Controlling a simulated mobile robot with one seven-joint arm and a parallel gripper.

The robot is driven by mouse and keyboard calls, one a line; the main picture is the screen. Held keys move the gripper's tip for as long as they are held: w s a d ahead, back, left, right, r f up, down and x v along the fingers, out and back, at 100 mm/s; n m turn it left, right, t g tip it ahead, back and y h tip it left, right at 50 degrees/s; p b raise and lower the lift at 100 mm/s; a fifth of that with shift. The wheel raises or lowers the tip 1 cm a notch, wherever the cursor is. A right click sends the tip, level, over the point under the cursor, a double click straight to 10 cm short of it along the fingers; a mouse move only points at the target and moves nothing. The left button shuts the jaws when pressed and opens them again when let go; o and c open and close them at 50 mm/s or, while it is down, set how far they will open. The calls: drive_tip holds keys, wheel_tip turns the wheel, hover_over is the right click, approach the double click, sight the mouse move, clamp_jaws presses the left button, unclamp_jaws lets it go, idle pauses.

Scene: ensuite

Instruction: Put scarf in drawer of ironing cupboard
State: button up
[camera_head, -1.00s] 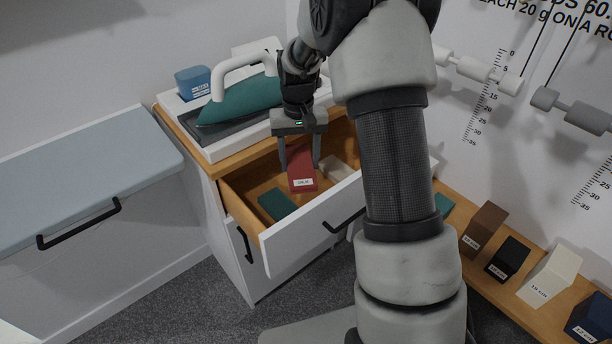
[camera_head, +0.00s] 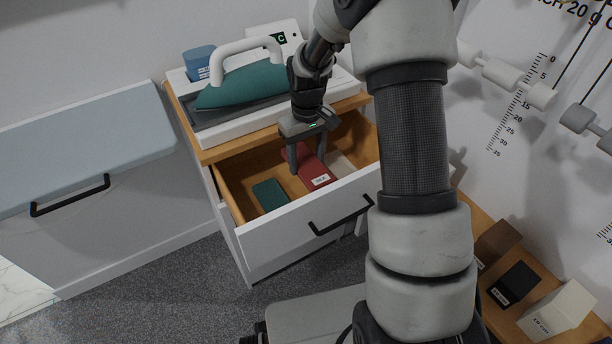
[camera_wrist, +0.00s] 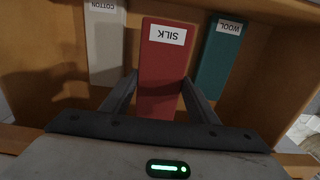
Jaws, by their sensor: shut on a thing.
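A red block-like folded piece (camera_head: 313,171) labelled SILK is between the fingers of my gripper (camera_head: 306,160). No other thing looks like a scarf. In the wrist view the red piece (camera_wrist: 160,72) lies between both fingers, its label at the far end. My gripper is shut on it inside the open drawer (camera_head: 310,214) of the wooden-topped cupboard (camera_head: 211,153). Whether the piece touches the drawer floor I cannot tell. A green piece labelled WOOL (camera_wrist: 219,60) and a cream piece labelled COTTON (camera_wrist: 106,45) lie on either side of it.
A green iron with a white handle (camera_head: 243,91) stands on the cupboard top beside a blue container (camera_head: 198,63). An ironing board-like pale blue panel (camera_head: 90,140) is to the left. A wooden shelf with labelled blocks (camera_head: 515,284) is to the right. My arm hides part of the drawer's right side.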

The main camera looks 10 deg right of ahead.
drive_tip(key=shift+f+b, duration=0.5)
drive_tip(key=shift+f, duration=2.65)
drive_tip(key=shift+f, duration=0.1)
drive_tip(key=o, duration=1.1)
